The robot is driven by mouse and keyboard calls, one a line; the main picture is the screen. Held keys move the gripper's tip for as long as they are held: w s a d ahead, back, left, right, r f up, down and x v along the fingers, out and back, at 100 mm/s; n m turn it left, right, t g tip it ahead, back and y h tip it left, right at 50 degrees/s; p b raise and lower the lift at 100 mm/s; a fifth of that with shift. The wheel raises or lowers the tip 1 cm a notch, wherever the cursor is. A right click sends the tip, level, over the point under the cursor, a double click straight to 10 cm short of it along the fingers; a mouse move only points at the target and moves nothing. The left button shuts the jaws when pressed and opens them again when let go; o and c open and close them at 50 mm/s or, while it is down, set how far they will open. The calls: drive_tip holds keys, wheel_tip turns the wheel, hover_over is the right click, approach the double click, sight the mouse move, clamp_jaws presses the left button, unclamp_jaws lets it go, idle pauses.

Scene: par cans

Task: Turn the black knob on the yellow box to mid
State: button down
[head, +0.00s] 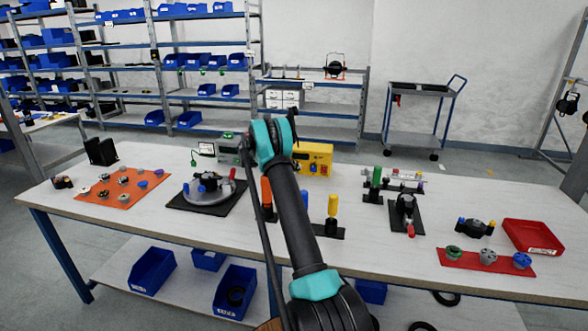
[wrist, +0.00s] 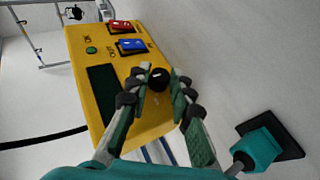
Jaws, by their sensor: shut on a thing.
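The yellow box (head: 314,158) stands on the table behind my arm in the head view, partly hidden by it. In the wrist view the yellow box (wrist: 105,62) fills the upper middle, tilted in the picture. Its black knob (wrist: 158,79) sits between the fingertips of my gripper (wrist: 160,88). The gripper is shut on the knob. The marks around the knob are too small to read, so I cannot tell its setting. The knob and gripper tips are hidden in the head view.
The box also has a red switch (wrist: 119,27), a blue switch (wrist: 131,46), a green button (wrist: 91,50) and a dark display. A teal piece on a black base (wrist: 262,140) stands near my gripper. A yellow-handled tool (head: 332,215) stands nearer the table's front.

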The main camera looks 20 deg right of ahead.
idle(0.3)
drive_tip(key=c, duration=1.3)
unclamp_jaws()
drive_tip(key=shift+c, duration=0.2)
drive_tip(key=v, duration=1.2)
